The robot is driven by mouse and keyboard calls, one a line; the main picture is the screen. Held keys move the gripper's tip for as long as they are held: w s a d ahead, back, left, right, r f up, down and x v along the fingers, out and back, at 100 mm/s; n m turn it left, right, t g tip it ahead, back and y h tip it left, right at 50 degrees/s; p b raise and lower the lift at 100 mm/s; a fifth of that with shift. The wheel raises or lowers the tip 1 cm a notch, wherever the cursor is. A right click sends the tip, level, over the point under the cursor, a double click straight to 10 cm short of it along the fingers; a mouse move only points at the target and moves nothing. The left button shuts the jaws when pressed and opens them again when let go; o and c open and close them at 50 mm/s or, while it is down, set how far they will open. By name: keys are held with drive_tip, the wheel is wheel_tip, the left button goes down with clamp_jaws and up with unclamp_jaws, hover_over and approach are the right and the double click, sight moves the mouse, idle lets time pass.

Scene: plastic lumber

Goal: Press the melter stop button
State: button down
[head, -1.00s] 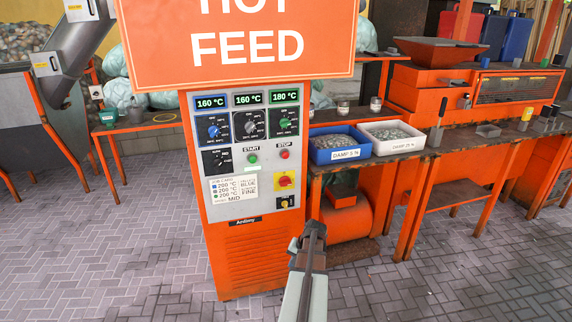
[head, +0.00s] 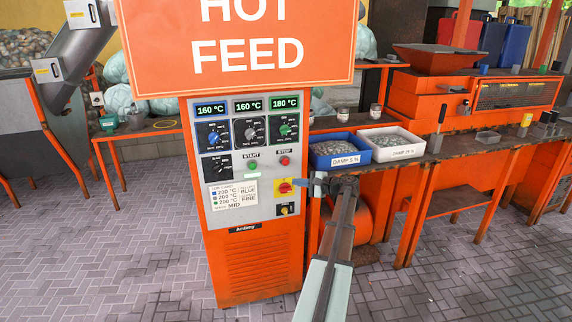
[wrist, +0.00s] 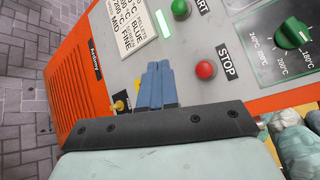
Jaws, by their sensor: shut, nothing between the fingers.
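The red stop button (head: 284,161) is on the grey panel of the orange melter cabinet (head: 240,265), under a STOP label. The green start button (head: 252,164) is to its left. In the wrist view the red stop button (wrist: 205,70) is to the right of my fingertips, with its STOP label beside it. My gripper (head: 308,183) is shut and empty, below and right of the stop button in the head view. Its blue fingers (wrist: 158,78) are together in the wrist view. I see no contact with the button, but the exact gap is unclear.
A red-and-yellow switch (head: 284,185) lies below the stop button, close to my fingertips. Dials and lit temperature displays fill the upper panel. A bench with a blue tray (head: 322,161) and a white tray (head: 416,150) stands right of the cabinet.

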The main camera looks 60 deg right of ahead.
sight(285, 161)
drive_tip(key=m, duration=0.1)
drive_tip(key=r+m+t, duration=0.1)
drive_tip(key=r, duration=0.1)
drive_tip(key=shift+w+a+r+m+y, duration=0.1)
drive_tip(key=shift+w+a+m+y, duration=0.05)
drive_tip(key=shift+a+m+y, duration=0.2)
drive_tip(key=shift+d, duration=0.1)
drive_tip(key=w+d, duration=0.6)
drive_tip(key=shift+w, duration=0.15)
idle(0.6)
drive_tip(key=shift+w+d, duration=0.1)
drive_tip(key=shift+d, duration=0.15)
idle(1.7)
drive_tip(key=shift+w+d, duration=0.15)
drive_tip(key=shift+d, duration=0.05)
